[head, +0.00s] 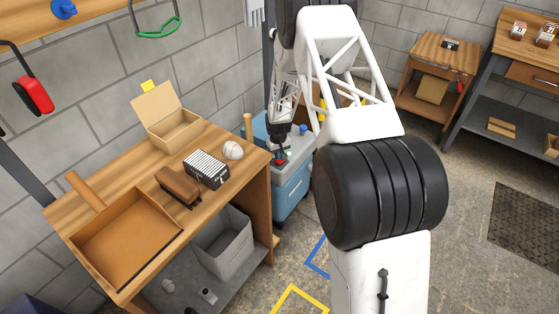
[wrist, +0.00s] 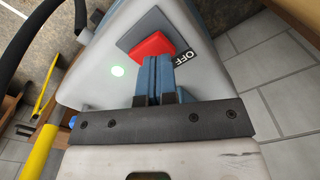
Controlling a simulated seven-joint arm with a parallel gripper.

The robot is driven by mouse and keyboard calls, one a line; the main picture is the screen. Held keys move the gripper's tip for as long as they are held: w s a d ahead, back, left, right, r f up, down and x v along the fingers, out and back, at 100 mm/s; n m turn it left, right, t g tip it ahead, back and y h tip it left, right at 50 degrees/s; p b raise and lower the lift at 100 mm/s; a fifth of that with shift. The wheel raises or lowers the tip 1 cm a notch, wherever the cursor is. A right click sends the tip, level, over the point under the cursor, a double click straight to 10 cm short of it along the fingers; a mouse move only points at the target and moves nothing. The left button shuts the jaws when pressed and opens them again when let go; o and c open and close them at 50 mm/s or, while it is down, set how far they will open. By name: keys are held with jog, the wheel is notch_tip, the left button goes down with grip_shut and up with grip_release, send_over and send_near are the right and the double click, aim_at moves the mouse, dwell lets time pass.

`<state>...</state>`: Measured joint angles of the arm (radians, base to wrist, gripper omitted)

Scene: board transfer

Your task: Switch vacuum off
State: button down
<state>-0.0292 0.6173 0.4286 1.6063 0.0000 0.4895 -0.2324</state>
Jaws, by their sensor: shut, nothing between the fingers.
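The vacuum (head: 291,192) is a blue box-shaped machine with a pale grey top, standing on the floor right of the workbench. In the head view my gripper (head: 280,154) points down at the vacuum's top.
The workbench (head: 85,226) at left holds a wooden tray (head: 112,207), an open cardboard box (head: 172,139), a brown brush (head: 177,184), a striped box (head: 206,170) and a white ball (head: 233,150). A black hose (wrist: 28,38) and a yellow bar (wrist: 38,152) lie near the vacuum.

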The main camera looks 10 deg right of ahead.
jog(key=shift+f, duration=1.2)
dwell(1.2)
jog(key=shift+r, duration=0.1)
jog(key=shift+r, duration=3.4)
jog(key=shift+s+r, duration=0.1)
jog(key=shift+r, duration=0.35)
jog(key=s+d+r+m, duration=0.1)
jog(key=s+r, duration=0.6)
jog(key=r, duration=0.5)
jog(key=s+r+t, duration=0.1)
jog(key=s+r, duration=0.6)
jog(key=r, duration=0.5)
jog(key=s+d+r+m, duration=0.1)
jog(key=s+r, duration=0.6)
jog(key=r, duration=0.4)
jog(key=s+r, duration=0.3)
jog(key=s, duration=0.8)
jog(key=s+r+t, duration=0.1)
jog(key=s+r, duration=0.3)
jog(key=s, duration=0.7)
jog(key=s+r+m, duration=0.1)
jog(key=s+r, duration=0.3)
jog(key=s, duration=0.8)
jog(key=shift+d+r+t, duration=0.15)
jog(key=shift+d+t, duration=0.15)
jog(key=shift+d, duration=0.15)
